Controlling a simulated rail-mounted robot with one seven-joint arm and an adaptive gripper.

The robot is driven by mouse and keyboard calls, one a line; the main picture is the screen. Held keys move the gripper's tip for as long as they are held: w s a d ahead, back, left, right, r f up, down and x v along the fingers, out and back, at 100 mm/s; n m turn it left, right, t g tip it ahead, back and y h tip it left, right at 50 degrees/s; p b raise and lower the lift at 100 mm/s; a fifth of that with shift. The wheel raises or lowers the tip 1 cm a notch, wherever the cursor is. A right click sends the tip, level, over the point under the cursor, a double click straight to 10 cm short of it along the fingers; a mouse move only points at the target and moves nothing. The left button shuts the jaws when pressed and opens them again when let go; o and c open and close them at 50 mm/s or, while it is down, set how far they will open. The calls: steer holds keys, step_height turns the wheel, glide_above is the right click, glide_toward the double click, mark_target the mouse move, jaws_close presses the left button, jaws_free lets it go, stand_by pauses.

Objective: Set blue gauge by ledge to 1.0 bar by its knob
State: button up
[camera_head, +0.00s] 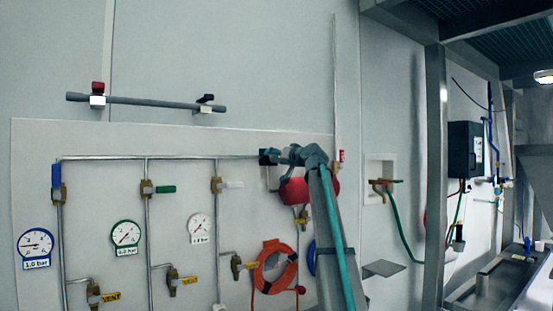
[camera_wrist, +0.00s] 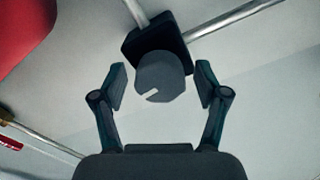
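A blue-rimmed gauge (camera_head: 35,243) with a "1.0 bar" label hangs at the far left of the panel; its needle is too small to read exactly. A dark knob (camera_wrist: 160,76) with a notch sits on a black block on the pipe; the block (camera_head: 267,157) also shows in the head view. My gripper (camera_wrist: 161,84) is open, its fingers on either side of the knob, with visible gaps.
Green-rimmed (camera_head: 125,234) and white-rimmed (camera_head: 199,228) gauges hang on the panel among pipes and valves. A red rounded object (camera_head: 293,190) is close below my gripper, and red (camera_wrist: 22,35) fills the wrist view's upper left. An orange hose coil (camera_head: 275,268) hangs lower.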

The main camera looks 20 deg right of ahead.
steer(key=s+d, duration=0.2)
steer(key=s, duration=0.9)
steer(key=shift+s, duration=0.4)
steer(key=shift+d, duration=0.1)
